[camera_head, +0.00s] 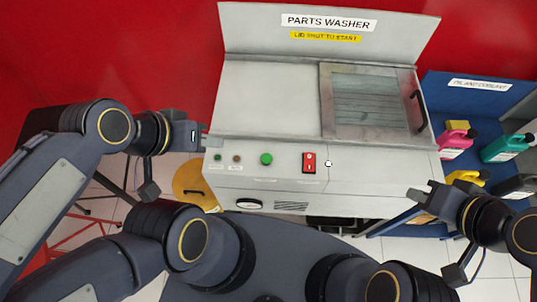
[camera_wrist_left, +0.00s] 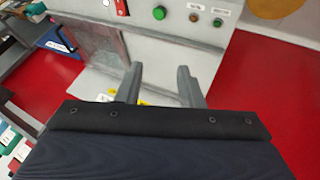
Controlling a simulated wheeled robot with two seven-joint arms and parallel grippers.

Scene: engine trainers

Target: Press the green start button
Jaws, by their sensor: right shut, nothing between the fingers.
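The green start button (camera_head: 266,159) is on the sloped front panel of the grey parts washer (camera_head: 262,95). In the left wrist view the green button (camera_wrist_left: 159,13) shows at the top edge, beyond the fingertips. My left gripper (camera_head: 203,138) is at the washer's left edge, left of the button and apart from it. In the left wrist view its two fingers (camera_wrist_left: 158,72) stand apart with nothing between them. My right gripper (camera_head: 419,194) is shut and empty, in front of the washer's right end, far from the button.
A red switch (camera_head: 309,162) is right of the button, and two small indicator lamps (camera_head: 236,158) are left of it. The washer's windowed lid (camera_head: 369,101) lies shut. A blue shelf (camera_head: 485,95) with coloured jugs stands at the right. A yellow round lid (camera_head: 192,186) is below my left gripper.

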